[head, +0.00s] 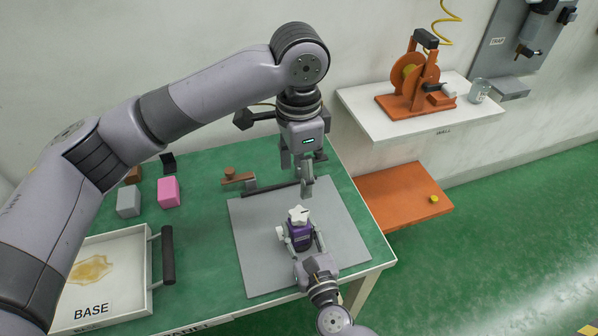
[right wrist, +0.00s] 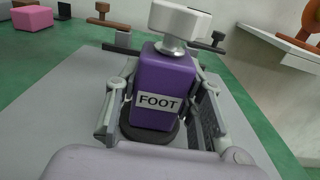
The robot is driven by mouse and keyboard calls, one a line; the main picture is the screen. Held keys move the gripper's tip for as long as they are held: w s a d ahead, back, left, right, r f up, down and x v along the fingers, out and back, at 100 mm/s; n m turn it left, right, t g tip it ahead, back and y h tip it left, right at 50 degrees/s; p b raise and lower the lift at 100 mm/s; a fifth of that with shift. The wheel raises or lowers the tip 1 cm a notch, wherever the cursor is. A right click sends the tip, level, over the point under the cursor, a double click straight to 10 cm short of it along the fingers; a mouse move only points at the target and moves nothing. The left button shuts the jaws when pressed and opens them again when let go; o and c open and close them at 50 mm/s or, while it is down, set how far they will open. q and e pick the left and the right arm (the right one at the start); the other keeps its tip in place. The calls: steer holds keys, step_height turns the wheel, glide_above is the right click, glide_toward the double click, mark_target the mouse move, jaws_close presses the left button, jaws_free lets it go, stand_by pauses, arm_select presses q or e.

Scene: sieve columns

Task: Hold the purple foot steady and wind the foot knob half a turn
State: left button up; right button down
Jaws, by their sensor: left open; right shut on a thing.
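The purple foot (head: 301,238) stands upright on the grey panel (head: 262,262) in the head view. It also fills the middle of the right wrist view (right wrist: 163,78), with a FOOT label on its near face. My right gripper (head: 302,241) is shut on the foot, one finger on each side. My left gripper (head: 298,180) is open and empty, pointing down above the knob and apart from it.
A white BASE tray (head: 112,308) with a dark handle (head: 168,256) stands at left. Pink (head: 168,191) and grey (head: 129,201) blocks lie behind it. A dark bar (head: 268,188) lies behind the foot. A wall shelf (head: 365,107) holds an orange device (head: 410,80).

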steer(key=c, duration=1)
jaws_free()
